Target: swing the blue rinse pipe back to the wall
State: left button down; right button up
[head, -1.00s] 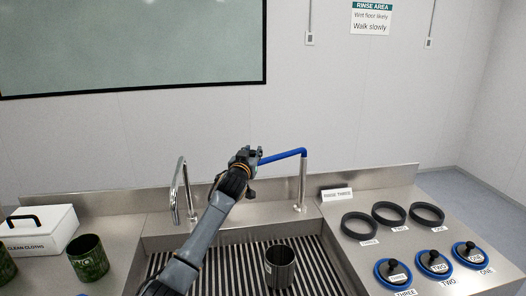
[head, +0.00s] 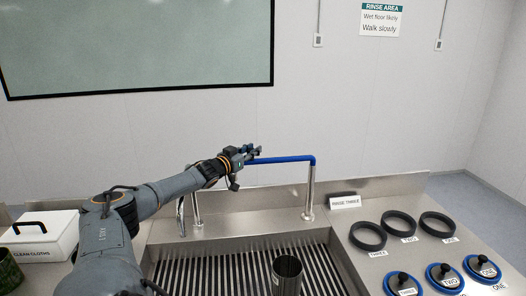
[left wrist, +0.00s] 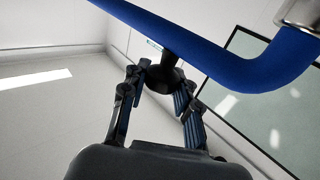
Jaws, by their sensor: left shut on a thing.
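The blue rinse pipe (head: 285,159) runs level to the left from the top of its upright chrome post (head: 310,188) at the back of the sink. Its free end is at my left gripper (head: 247,153), above the sink's back edge and in front of the wall. In the left wrist view, the blue pipe (left wrist: 225,58) crosses overhead, and a black knob (left wrist: 162,76) hangs from it between the fingers of my left gripper (left wrist: 163,88). The gripper is shut on this knob. My right gripper is in neither view.
A chrome tap (head: 181,215) is partly behind my arm. Black rings (head: 368,236) and blue-rimmed lids (head: 445,275) lie on the right counter. A white cloth box (head: 45,240) stands left.

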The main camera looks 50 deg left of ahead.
pick_arm(q)
jog(key=shift+a, duration=0.1)
dwell(0.5)
jog(key=c, duration=1.2)
grip_release()
jog(key=shift+o, duration=1)
jog(key=shift+a+f, duration=0.1)
jog(key=shift+a, duration=0.1)
notch_tip(320, 180, up, 10)
jog(key=shift+f, duration=0.1)
